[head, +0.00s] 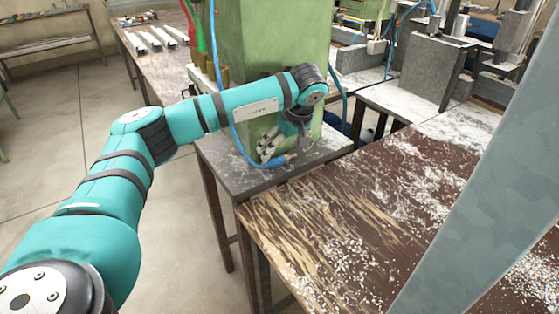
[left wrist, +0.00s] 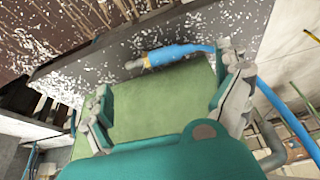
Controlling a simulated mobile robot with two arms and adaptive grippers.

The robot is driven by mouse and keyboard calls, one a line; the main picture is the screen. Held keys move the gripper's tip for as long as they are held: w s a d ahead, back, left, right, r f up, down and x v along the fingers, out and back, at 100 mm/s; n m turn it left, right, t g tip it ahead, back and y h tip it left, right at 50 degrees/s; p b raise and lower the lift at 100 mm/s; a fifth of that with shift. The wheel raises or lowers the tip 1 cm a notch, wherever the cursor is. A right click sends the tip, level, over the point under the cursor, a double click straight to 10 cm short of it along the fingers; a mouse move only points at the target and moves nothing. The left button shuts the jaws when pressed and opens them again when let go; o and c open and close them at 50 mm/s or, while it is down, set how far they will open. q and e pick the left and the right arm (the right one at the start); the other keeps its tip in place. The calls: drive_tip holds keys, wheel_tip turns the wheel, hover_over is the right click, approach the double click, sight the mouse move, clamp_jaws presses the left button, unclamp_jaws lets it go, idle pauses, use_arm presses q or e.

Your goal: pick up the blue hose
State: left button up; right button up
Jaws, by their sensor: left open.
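The blue hose (head: 245,146) hangs down along the green machine column and curves onto the small grey table. Its brass-coloured end lies near the table's front edge. In the left wrist view the hose (left wrist: 182,51) runs from its metal tip off toward the right edge, partly hidden behind one finger. My left gripper (head: 269,146) is over the small table, close to the hose end. In the left wrist view my left gripper (left wrist: 165,78) has its fingers wide apart, with green column surface and no hose between them. My right gripper is not in view.
The green column (head: 285,45) stands close behind my left gripper. A red hose (head: 187,30) and a green hose (head: 200,25) hang beside it. A worn brown bench (head: 350,215) scattered with pale chips is at the front right. Open floor lies to the left.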

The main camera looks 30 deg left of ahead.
sight(281, 158)
use_arm(q)
drive_tip(key=x, duration=0.5)
drive_tip(key=shift+a+f, duration=0.15)
drive_tip(key=shift+f, duration=0.25)
drive_tip(key=c, duration=0.9)
